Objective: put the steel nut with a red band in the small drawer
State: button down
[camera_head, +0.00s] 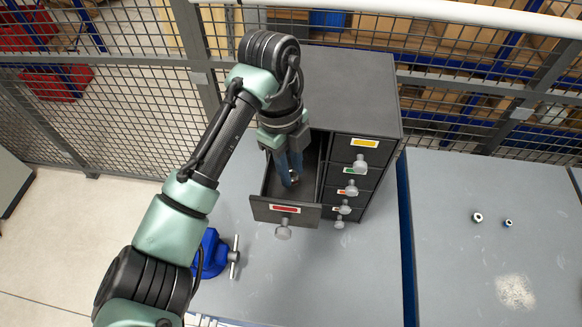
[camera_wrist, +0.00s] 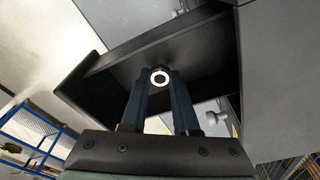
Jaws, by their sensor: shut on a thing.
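My gripper (camera_head: 290,180) points down into an open drawer (camera_head: 263,211) with a red label on its front. Its blue fingers are shut on a small nut (camera_head: 295,176), inside the drawer's outline. In the wrist view the nut (camera_wrist: 160,78) shows as a pale ring with a dark hole between the fingertips (camera_wrist: 160,86). No red band can be made out on it. The dark drawer interior (camera_wrist: 190,55) lies behind it; I cannot tell whether the nut touches the drawer floor.
The grey cabinet (camera_head: 350,85) has several shut drawers with knobs right of the open one. A blue vise (camera_head: 212,255) stands at front left. Two small nuts (camera_head: 477,217), (camera_head: 508,223) lie on the right bench (camera_head: 455,265). A mesh fence stands behind.

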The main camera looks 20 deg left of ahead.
jog(key=shift+f, duration=0.45)
jog(key=shift+f, duration=0.1)
jog(key=c, duration=0.7)
grip_release()
jog(key=shift+o, duration=0.2)
notch_tip(320, 180, up, 12)
jog(key=a+b, duration=0.1)
jog(key=shift+w+a+b, duration=0.25)
jog(key=shift+a+b, duration=0.05)
jog(key=shift+a, duration=0.05)
